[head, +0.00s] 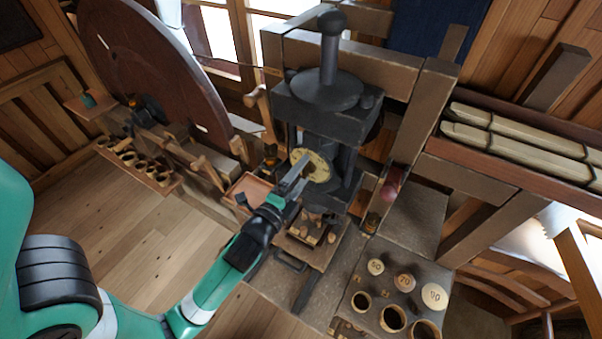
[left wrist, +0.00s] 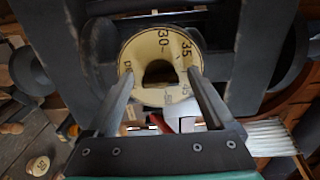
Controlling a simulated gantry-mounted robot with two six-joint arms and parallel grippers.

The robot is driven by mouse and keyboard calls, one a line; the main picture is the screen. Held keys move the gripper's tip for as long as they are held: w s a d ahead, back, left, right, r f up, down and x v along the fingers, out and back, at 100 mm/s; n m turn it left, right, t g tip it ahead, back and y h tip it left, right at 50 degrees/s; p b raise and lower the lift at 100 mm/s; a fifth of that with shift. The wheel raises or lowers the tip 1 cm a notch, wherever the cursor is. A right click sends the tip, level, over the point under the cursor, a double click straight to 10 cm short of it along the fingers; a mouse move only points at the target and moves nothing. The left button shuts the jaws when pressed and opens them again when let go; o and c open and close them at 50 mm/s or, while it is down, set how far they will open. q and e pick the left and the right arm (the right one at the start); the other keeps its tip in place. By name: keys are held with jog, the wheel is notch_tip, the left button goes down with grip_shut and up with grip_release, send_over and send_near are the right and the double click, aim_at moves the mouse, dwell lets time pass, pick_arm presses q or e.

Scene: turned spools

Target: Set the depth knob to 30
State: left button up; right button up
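The depth knob is a cream dial (head: 322,170) on the front of the dark machine (head: 335,105). In the left wrist view the dial (left wrist: 152,46) shows 30 near its top, 35 at upper right and 45 at lower right. A dark grip piece (left wrist: 158,72) is at its middle. My left gripper (head: 302,168) is at the dial in the head view. In the left wrist view its two fingers (left wrist: 162,84) are spread on either side of the grip piece, with gaps visible; I cannot tell whether the tips touch the dial. My right gripper is out of view.
A grey board (head: 375,285) at lower right holds round wooden pieces with numbers and several open rings. A red ball handle (head: 392,184) stands right of the machine. A large brown wheel (head: 150,70) is at left. Wooden floor (head: 120,240) is clear at lower left.

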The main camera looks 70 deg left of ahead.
pick_arm(q)
jog(key=c, duration=1.3)
jog(key=shift+n, duration=0.3)
jog(key=n+b, duration=0.2)
jog(key=n, duration=0.3)
jog(key=n+b, duration=0.2)
jog(key=n, duration=0.4)
jog(key=shift+d+f+n, duration=0.1)
jog(key=shift+f+n, duration=0.1)
jog(key=shift+n, duration=0.1)
jog(key=shift+w+n+b, duration=0.1)
jog(key=shift+n+b, duration=0.35)
jog(key=shift+n, duration=1.25)
jog(key=shift+r, duration=0.1)
